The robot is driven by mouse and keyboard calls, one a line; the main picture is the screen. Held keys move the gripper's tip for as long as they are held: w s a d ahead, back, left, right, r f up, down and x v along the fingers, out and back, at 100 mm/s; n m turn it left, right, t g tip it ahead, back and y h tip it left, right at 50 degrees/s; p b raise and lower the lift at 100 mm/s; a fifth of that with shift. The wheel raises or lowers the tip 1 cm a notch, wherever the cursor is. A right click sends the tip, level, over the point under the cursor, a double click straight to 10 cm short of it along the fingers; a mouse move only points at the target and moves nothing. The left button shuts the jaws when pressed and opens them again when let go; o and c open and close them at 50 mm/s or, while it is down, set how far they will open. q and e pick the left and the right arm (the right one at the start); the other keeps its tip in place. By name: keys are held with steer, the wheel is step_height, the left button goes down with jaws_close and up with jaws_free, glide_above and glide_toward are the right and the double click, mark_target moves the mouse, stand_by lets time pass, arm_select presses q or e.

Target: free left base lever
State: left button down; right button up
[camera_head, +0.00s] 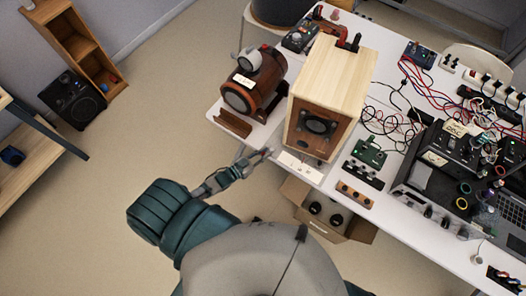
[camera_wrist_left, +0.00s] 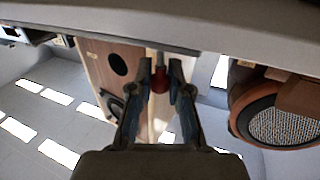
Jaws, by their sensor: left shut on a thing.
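A lever with a red knob (camera_wrist_left: 158,82) and a thin grey stem shows in the left wrist view, close to a pale edge. My left gripper (camera_wrist_left: 160,68) has its two fingers on either side of the knob and is shut on it. In the head view my left gripper (camera_head: 266,153) is at the front edge of the table, just in front of the wooden speaker (camera_head: 333,82). The lever cannot be made out there. The speaker also shows in the left wrist view (camera_wrist_left: 104,62). My right gripper is not in view.
A brown round-fronted device (camera_head: 254,82) stands left of the speaker. The white table (camera_head: 300,168) carries cables, small boards and a laptop to the right. An open cardboard box (camera_head: 355,229) sits below the front edge.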

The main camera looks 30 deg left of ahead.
arm_select(q)
steer(key=shift+s+f, duration=0.15)
steer(key=shift+f, duration=0.1)
steer(key=c, duration=1.1)
jaws_free()
steer(key=shift+r, duration=0.1)
steer(key=shift+a, duration=0.1)
steer(key=v, duration=1.2)
